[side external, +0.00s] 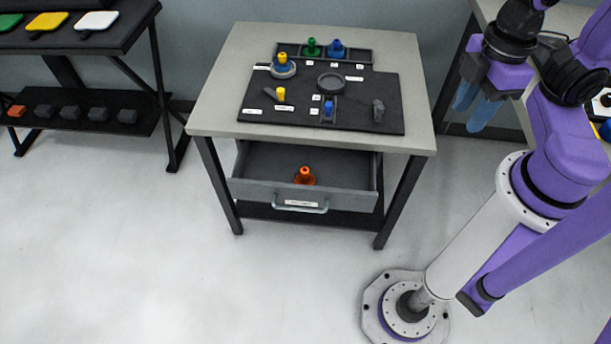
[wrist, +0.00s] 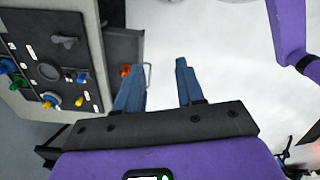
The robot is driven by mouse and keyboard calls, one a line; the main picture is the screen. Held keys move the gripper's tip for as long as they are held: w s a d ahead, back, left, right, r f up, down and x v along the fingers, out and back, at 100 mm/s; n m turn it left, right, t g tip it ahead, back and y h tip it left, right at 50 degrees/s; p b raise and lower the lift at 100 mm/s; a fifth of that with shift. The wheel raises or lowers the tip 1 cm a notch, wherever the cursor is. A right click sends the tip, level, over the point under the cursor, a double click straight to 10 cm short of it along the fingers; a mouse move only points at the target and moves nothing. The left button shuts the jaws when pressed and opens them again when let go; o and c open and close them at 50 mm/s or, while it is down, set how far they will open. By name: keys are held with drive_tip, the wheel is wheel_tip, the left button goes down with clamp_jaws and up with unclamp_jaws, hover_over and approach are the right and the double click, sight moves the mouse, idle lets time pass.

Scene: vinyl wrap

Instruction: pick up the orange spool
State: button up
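The orange spool (side external: 305,175) stands upright inside the open drawer (side external: 252,189) of the grey table. The spool also shows in the wrist view (wrist: 125,71), small, to the left of my fingers. My gripper (side external: 475,104) has blue fingers and is up at the right, well away from the drawer and apart from the spool. In the wrist view my gripper (wrist: 164,78) has its two fingers spread apart with only floor showing between them; it is open and empty.
The grey table (side external: 215,112) carries a black board (side external: 255,93) with green, blue and yellow spools and other small parts. The drawer's handle (side external: 300,208) faces the front. A black shelf (side external: 100,40) stands at the left. The floor in front is clear.

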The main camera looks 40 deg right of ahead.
drive_tip(key=o, duration=0.4)
drive_tip(key=shift+c, duration=0.2)
